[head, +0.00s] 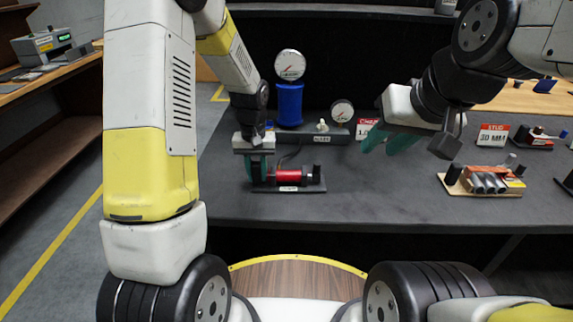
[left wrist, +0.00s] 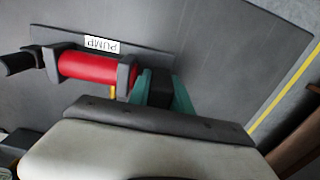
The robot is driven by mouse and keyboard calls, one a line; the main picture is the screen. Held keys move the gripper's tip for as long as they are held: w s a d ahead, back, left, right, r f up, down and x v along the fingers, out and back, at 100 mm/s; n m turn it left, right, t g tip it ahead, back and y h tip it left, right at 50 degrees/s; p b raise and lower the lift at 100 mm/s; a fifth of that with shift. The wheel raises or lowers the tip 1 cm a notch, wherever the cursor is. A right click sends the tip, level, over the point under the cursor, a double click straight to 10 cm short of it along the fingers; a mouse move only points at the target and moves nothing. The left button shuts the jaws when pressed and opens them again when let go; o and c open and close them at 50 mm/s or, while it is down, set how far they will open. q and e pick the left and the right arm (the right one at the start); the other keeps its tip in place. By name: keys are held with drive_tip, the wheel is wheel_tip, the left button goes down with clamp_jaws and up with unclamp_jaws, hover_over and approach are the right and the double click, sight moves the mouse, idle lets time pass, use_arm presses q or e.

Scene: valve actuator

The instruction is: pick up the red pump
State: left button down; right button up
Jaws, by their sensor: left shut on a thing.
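The red pump (head: 289,177) lies on its side in a dark stand on the grey table. In the left wrist view the red pump (left wrist: 87,66) has a black handle at its left end and grey brackets at both ends of the red barrel. A white label reading PUMP (left wrist: 101,45) is on the stand's base. My left gripper (head: 258,172) is shut on the black end of the pump; its green fingers also show in the left wrist view (left wrist: 160,90). My right gripper (head: 388,140), with green fingers, is over the table to the right, apart from the pump; its finger gap is unclear.
A blue cylinder (head: 289,105) and round gauges (head: 290,65) stand behind the pump. The table (head: 370,195) is clear between pump and tray.

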use_arm(q)
drive_tip(key=shift+r, duration=0.15)
idle(0.3)
wheel_tip(320, 180, up, 8)
drive_tip(key=shift+r, duration=0.25)
drive_tip(key=shift+f, duration=4)
drive_tip(key=shift+f, duration=0.35)
drive_tip(key=shift+s+f, duration=0.2)
drive_tip(key=shift+f, duration=0.1)
